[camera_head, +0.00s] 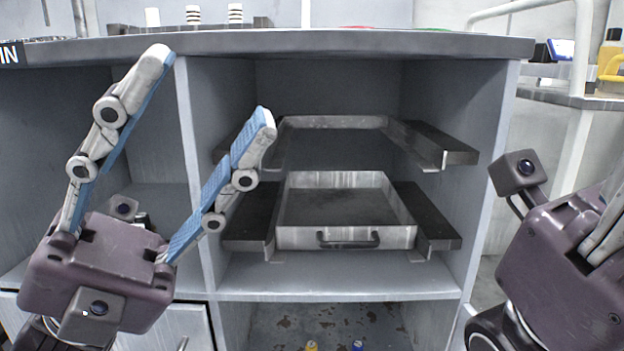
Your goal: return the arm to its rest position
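My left gripper (212,88) is open and empty at the left of the head view. Its two blue-padded fingers point up and stand wide apart in front of the cabinet. The right-hand finger overlaps the cabinet's upright divider and the left ends of the shelf rails. My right gripper (575,245) shows only in part at the right edge. Its body and a small camera are visible, but its fingertips are out of frame.
A grey cabinet (340,42) stands ahead. A metal tray (298,237) with a dark handle sits on the lower rails, and another tray (335,122) is above it. White pieces (235,14) stand on top. At right are a side bench (570,98) and pale pipes.

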